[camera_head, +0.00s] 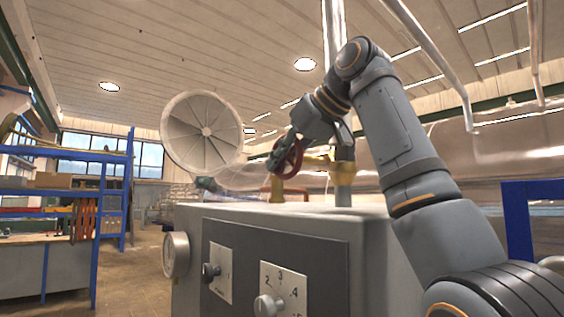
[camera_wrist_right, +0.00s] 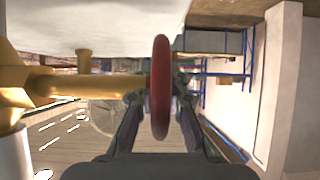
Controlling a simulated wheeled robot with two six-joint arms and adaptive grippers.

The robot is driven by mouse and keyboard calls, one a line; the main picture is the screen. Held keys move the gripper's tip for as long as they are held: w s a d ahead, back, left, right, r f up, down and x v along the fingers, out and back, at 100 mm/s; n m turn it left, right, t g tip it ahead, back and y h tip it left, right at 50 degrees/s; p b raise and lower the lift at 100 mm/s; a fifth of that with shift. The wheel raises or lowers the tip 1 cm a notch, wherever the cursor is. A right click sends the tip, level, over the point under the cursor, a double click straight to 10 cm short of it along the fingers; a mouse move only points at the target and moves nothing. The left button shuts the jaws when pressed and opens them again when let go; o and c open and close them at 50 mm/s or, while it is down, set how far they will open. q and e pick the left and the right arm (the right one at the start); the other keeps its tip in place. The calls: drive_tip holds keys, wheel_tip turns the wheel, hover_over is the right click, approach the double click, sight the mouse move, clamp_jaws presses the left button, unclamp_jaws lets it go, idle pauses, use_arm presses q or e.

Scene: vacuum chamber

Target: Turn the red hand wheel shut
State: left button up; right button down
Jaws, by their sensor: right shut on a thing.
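The red hand wheel (camera_head: 289,158) sits on a brass valve (camera_head: 318,164) above the grey cabinet. My right gripper (camera_head: 274,160) reaches it from the upper right and is shut on the wheel. In the right wrist view the wheel (camera_wrist_right: 160,88) shows edge-on, between the two fingers of my right gripper (camera_wrist_right: 158,98). The brass valve stem (camera_wrist_right: 75,84) runs from the wheel to the left there. The wheel's far side is partly hidden by the gripper in the head view. My left gripper is not in view.
The grey cabinet (camera_head: 375,250) with knobs on its dark front panel and a round gauge (camera_head: 176,254) stands below the valve. A vertical pipe (camera_head: 343,185) rises just right of the wheel. Blue shelving (camera_head: 118,180) stands at the left, with open floor before it.

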drive_tip(key=shift+r, duration=0.1)
drive_tip(key=c, duration=1.4)
unclamp_jaws()
drive_tip(key=shift+o, duration=0.2)
drive_tip(key=v, duration=1.2)
